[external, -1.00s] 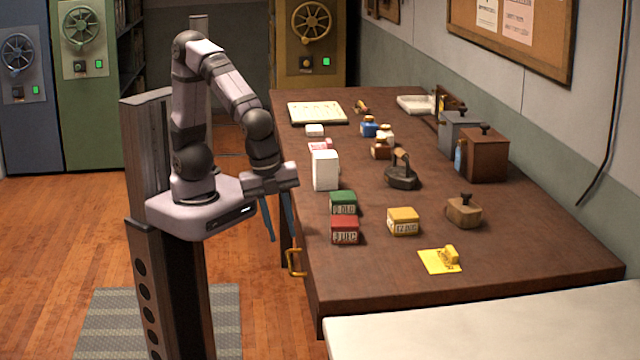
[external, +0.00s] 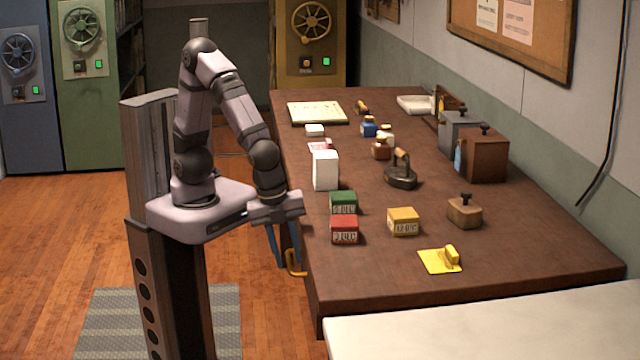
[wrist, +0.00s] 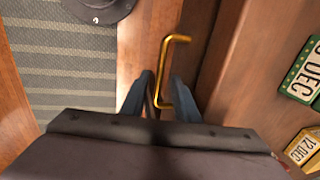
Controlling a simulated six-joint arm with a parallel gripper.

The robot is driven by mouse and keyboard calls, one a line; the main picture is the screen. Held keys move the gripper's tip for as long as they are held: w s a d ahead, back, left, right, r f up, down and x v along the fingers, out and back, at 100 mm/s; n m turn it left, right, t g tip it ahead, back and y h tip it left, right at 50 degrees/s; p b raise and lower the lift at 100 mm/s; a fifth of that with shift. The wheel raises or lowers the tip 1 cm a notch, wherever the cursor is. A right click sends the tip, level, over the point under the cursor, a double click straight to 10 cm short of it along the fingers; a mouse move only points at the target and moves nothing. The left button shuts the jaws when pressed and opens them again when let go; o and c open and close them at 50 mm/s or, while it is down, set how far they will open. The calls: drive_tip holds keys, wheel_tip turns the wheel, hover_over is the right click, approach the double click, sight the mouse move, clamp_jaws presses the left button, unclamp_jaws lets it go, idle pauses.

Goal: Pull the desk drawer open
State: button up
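The desk drawer's brass handle (external: 293,264) sticks out from the left side of the brown desk (external: 480,268), low beneath the top. In the wrist view the handle (wrist: 176,40) is a gold bar whose lower end lies between my two fingers. My gripper (external: 284,264) points down beside the desk's edge with its blue fingers at the handle. In the wrist view my gripper (wrist: 160,98) has a finger on each side of the handle with gaps showing, so it is open. The drawer front is mostly hidden by the desk edge and my gripper.
On the desktop near this edge stand a red block (external: 344,230), a green block (external: 343,203), a yellow block (external: 403,222) and a white box (external: 325,170). A pale counter (external: 480,325) is in front. A striped mat (external: 110,325) lies on clear floor.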

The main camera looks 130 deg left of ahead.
clamp_jaws()
drive_tip(key=s+d, duration=0.6)
drive_tip(key=shift+d+p, duration=0.15)
drive_tip(key=shift+p, duration=0.25)
drive_tip(key=shift+s, duration=0.1)
unclamp_jaws()
wheel_tip(320, 180, up, 7)
drive_tip(key=s+d+p, duration=0.1)
drive_tip(key=shift+r, duration=0.15)
